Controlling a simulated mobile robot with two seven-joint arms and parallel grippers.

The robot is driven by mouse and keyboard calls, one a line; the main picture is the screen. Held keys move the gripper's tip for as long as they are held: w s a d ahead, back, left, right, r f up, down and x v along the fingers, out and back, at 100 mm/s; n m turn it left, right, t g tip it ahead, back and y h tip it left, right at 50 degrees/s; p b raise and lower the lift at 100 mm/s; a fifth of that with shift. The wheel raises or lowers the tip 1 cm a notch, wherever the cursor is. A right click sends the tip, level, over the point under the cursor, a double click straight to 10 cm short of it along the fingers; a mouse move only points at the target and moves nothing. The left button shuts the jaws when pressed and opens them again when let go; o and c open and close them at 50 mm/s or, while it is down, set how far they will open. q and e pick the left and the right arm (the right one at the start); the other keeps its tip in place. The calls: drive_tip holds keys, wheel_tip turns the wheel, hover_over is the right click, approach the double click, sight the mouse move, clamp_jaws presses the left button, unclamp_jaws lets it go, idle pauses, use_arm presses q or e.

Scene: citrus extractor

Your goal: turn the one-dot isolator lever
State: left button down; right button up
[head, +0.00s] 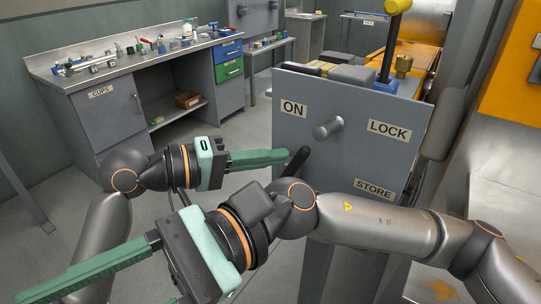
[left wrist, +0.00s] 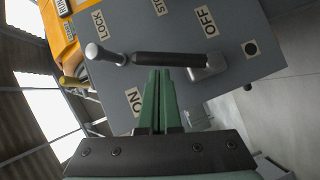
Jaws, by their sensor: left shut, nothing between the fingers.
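A grey panel (head: 350,158) carries ON, LOCK and STORE labels in the head view. The left wrist view also shows an OFF label (left wrist: 205,20) and one black dot (left wrist: 250,48). The lever has a black handle (left wrist: 170,58) and a silver hub (left wrist: 208,68) on the dot side; the handle also shows in the head view (head: 298,161). My left gripper (head: 285,157) is shut and empty, its tips beside the handle's middle; I cannot tell whether they touch. My right gripper (head: 60,285) points down left, away from the panel; its fingertip gap is unclear.
A silver peg (head: 328,130) juts from the panel near the lever. My right arm crosses in front of the panel's lower part. A workbench (head: 100,75) with small parts stands at the back left. A yellow-knobbed post (head: 392,40) rises behind the panel. Open floor lies left.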

drive_tip(key=w+a+f+m+t+y, duration=0.2)
drive_tip(key=f+m+t, duration=0.3)
drive_tip(key=f+m, duration=0.5)
drive_tip(key=w+a+f+m+t+y, duration=0.15)
drive_tip(key=f+m+t, duration=0.25)
drive_tip(key=f+m, duration=0.7)
drive_tip(key=w+a+f+m+t+y, duration=0.2)
drive_tip(key=f+m+t, duration=0.4)
drive_tip(key=m, duration=0.7)
drive_tip(key=w+d+m+t+h, duration=0.45)
drive_tip(key=w+m+t, duration=0.25)
drive_tip(key=w+m, duration=0.4)
drive_tip(key=w+d+f+m+t+h, duration=0.25)
drive_tip(key=d+f+m+h, duration=0.2)
drive_tip(key=d, duration=0.35)
drive_tip(key=w+d+f+m+t+h, duration=0.1)
drive_tip(key=w+d+f+m+h, duration=0.2)
drive_tip(key=d+m, duration=0.4)
use_arm(q)
drive_tip(key=shift+d+m+p, duration=0.15)
drive_tip(key=shift+m+p, duration=0.15)
drive_tip(key=shift+p, duration=0.2)
use_arm(e)
drive_tip(key=s+d+f+m+g+h, duration=0.5)
drive_tip(key=s+d+f+m+h, duration=0.1)
drive_tip(key=s+d+f, duration=0.8)
drive_tip(key=shift+s+d+f+m, duration=0.35)
drive_tip(key=shift+d+f, duration=0.4)
drive_tip(key=shift+d, duration=0.45)
